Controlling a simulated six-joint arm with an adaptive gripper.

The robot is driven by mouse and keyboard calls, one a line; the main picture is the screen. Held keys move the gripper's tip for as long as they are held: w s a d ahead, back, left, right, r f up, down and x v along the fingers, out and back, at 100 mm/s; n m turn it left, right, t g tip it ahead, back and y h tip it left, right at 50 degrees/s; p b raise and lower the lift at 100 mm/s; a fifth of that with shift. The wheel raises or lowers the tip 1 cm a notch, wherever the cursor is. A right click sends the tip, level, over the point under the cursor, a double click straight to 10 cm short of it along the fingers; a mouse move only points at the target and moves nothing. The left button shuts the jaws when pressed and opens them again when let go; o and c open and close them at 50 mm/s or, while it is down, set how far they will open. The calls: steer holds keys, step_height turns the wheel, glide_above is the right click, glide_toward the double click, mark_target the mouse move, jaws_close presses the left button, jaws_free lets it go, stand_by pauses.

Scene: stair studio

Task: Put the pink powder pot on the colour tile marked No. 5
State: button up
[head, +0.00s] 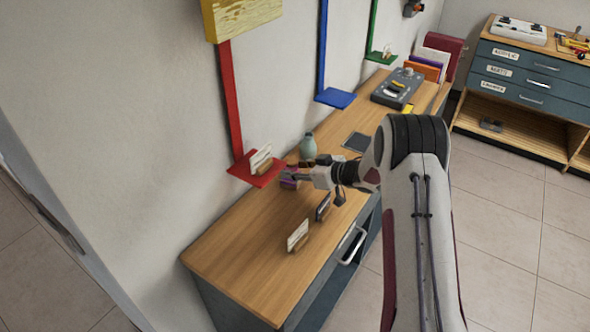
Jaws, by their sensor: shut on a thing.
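My gripper (295,177) is over the wooden desk, near its wall side, reaching in from the right. It is shut on a small pink-purple thing (289,184), which looks like the pink powder pot. The fingers cover part of it, and I cannot tell whether it touches the desk. A red tile (240,170) lies just left of it at the foot of a red wall strip, with a card in a wooden holder (261,161) on it. A blue tile (335,97) and a green tile (377,58) lie farther back. No number is readable on any tile.
A pale green vase (308,146) stands close behind my gripper. A card in a holder (298,237) and a dark upright item (323,207) stand in front. A dark flat pad (357,142) and a grey device (398,88) lie farther back. The desk's near-left end (235,262) is clear.

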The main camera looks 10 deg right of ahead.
steer(key=shift+f, duration=0.1)
steer(key=o, duration=1.2)
steer(key=shift+c, duration=0.2)
steer(key=shift+v, duration=0.85)
steer(key=v, duration=1)
steer(key=shift+s+d, duration=0.1)
